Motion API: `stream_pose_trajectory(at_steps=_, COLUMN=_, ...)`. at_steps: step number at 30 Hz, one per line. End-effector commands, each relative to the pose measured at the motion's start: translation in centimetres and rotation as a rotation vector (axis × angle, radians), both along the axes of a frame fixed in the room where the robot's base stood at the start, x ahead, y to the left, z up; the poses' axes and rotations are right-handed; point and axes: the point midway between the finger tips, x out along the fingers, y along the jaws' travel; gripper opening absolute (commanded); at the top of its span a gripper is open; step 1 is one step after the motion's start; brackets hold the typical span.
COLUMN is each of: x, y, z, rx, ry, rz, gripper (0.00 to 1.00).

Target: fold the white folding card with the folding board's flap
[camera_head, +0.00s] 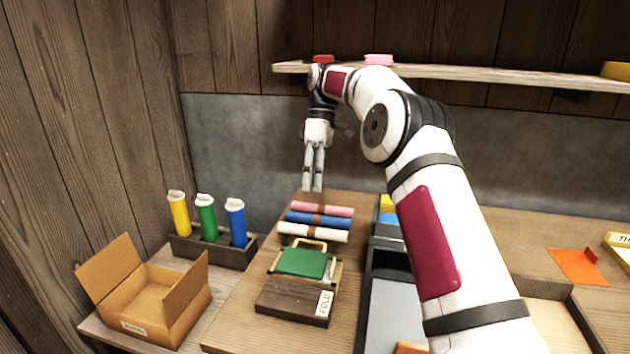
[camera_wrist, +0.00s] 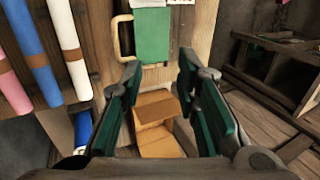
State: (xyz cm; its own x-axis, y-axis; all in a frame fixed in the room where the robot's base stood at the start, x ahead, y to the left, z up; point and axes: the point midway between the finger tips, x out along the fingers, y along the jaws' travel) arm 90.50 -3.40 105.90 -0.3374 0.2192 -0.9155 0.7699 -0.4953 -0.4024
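The folding board (camera_head: 285,303) is a dark wooden block with a FOLD label, on the wooden worktop. A green panel (camera_head: 302,262) lies on its far part, with a tan loop handle (camera_head: 310,243) at its far edge. The panel also shows at the top of the wrist view (camera_wrist: 152,38). I cannot make out the white folding card for certain; a white patch (camera_wrist: 148,3) shows beyond the panel at the wrist view's top edge. My gripper (camera_head: 312,188) hangs pointing down beyond the rolls, above and apart from the board. Its fingers (camera_wrist: 160,72) are apart and empty.
Pink, blue and white rolls (camera_head: 313,232) lie between my gripper and the board. An open cardboard box (camera_head: 150,300) and a rack of yellow, green and blue bottles (camera_head: 212,246) stand left. A shelf (camera_head: 470,74) runs along the back wall. Dark trays (camera_head: 390,262) lie right of the board.

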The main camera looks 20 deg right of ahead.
Motion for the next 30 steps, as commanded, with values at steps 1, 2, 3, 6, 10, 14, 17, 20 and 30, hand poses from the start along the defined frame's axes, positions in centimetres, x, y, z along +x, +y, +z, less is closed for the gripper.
stream_pose_trajectory(at_steps=1, x=0.0, y=0.0, z=0.0, rx=0.0, ry=0.0, rz=0.0, gripper=0.29)
stream_pose_trajectory(at_steps=2, x=0.0, y=0.0, z=0.0, rx=0.0, ry=0.0, rz=0.0, gripper=0.29)
stream_pose_trajectory(at_steps=3, x=0.0, y=0.0, z=0.0, rx=0.0, ry=0.0, rz=0.0, gripper=0.29)
stream_pose_trajectory(at_steps=6, x=0.0, y=0.0, z=0.0, rx=0.0, ry=0.0, rz=0.0, gripper=0.29)
stream_pose_trajectory(at_steps=10, x=0.3, y=0.1, z=-0.3, rx=-0.015, ry=-0.019, rz=0.0, gripper=0.29)
stream_pose_trajectory(at_steps=14, x=1.4, y=0.2, z=-1.5, rx=-0.079, ry=-0.107, rz=-0.005, gripper=0.29)
stream_pose_trajectory(at_steps=17, x=2.1, y=0.0, z=-2.3, rx=-0.128, ry=-0.181, rz=-0.012, gripper=0.29)
stream_pose_trajectory(at_steps=20, x=2.5, y=-0.3, z=-2.7, rx=-0.159, ry=-0.233, rz=-0.019, gripper=0.29)
stream_pose_trajectory(at_steps=30, x=2.2, y=-0.2, z=-6.3, rx=-0.169, ry=-0.25, rz=-0.021, gripper=0.29)
